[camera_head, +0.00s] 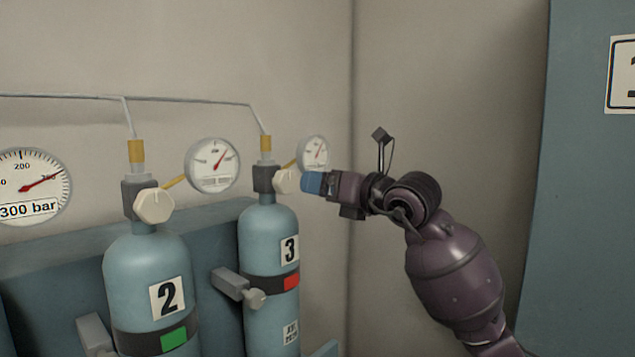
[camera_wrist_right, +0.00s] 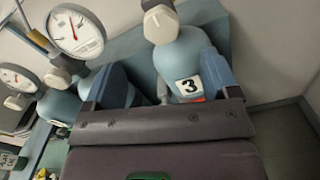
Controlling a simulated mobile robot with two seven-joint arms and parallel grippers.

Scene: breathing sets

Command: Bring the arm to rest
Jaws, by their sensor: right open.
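My right gripper (camera_head: 311,183) comes in from the right in the head view, its blue fingertips just right of the pale valve knob (camera_head: 287,181) on cylinder 3 (camera_head: 268,238). In the right wrist view the two blue fingers of my right gripper (camera_wrist_right: 160,78) stand apart with nothing held between them. Cylinder 3 (camera_wrist_right: 184,58) and its knob (camera_wrist_right: 160,24) show beyond the fingers there. Whether a finger touches the cylinder I cannot tell. My left gripper is in neither view.
Cylinder 2 (camera_head: 148,283) with its green tag stands left of cylinder 3, which has a red tag. Gauges (camera_head: 213,165) and a thin pipe (camera_head: 190,100) run above them. A blue-grey panel (camera_head: 588,200) is at right. Bare wall (camera_head: 440,80) lies between.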

